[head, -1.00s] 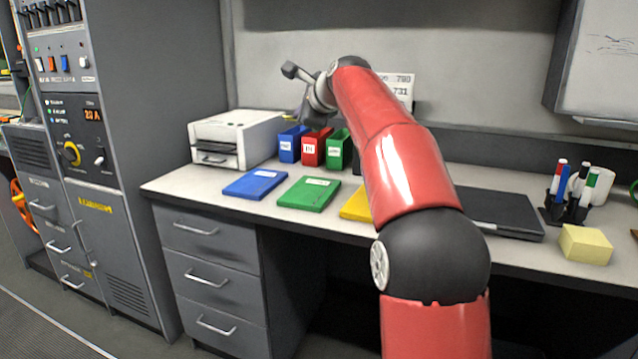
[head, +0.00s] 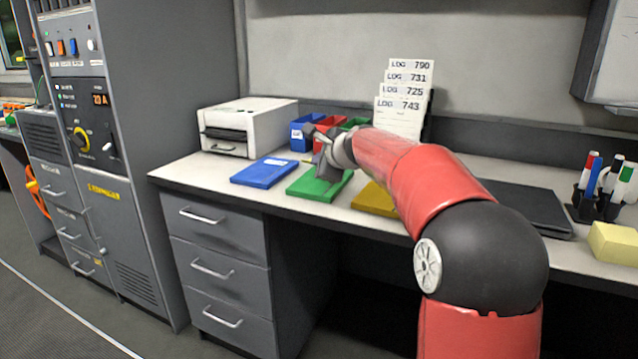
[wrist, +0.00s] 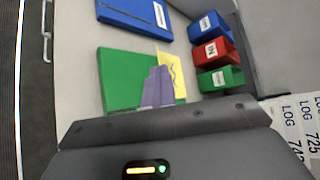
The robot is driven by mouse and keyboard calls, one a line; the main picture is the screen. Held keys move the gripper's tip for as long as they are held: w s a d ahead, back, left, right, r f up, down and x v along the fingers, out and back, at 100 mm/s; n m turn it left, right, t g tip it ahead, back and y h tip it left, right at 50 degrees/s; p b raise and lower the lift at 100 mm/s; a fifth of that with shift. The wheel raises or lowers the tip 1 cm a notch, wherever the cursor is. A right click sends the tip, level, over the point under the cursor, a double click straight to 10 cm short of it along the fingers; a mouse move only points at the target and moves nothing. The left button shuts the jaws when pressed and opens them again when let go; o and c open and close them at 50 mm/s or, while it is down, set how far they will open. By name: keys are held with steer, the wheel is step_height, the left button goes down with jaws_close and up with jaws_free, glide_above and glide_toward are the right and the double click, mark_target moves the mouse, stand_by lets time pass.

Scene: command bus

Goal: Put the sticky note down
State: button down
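The yellow sticky note (wrist: 178,70), with a dark scribble on it, is at my gripper's fingertips in the wrist view. My gripper (wrist: 158,88) looks shut on its edge, with the fingers close together. Note and fingers are over the green folder (wrist: 125,65); I cannot tell whether the note touches it. In the head view my gripper (head: 326,172) is low over the green folder (head: 305,185), and the note cannot be made out there.
A blue folder (head: 264,172) lies left of the green one, a yellow folder (head: 372,197) right, partly behind my arm. Blue, red and green bins (wrist: 210,52) stand behind. A printer (head: 247,125), log cards (head: 400,112), black laptop (head: 525,205), pen holder (head: 597,207) and yellow block (head: 615,243) are around.

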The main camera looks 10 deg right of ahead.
mark_target(319, 189)
steer(key=shift+f+b, duration=0.75)
steer(key=shift+f, duration=1.45)
steer(key=shift+f, duration=0.25)
steer(key=c, duration=2)
jaws_free()
steer(key=shift+r, duration=0.1)
steer(key=shift+c, duration=0.2)
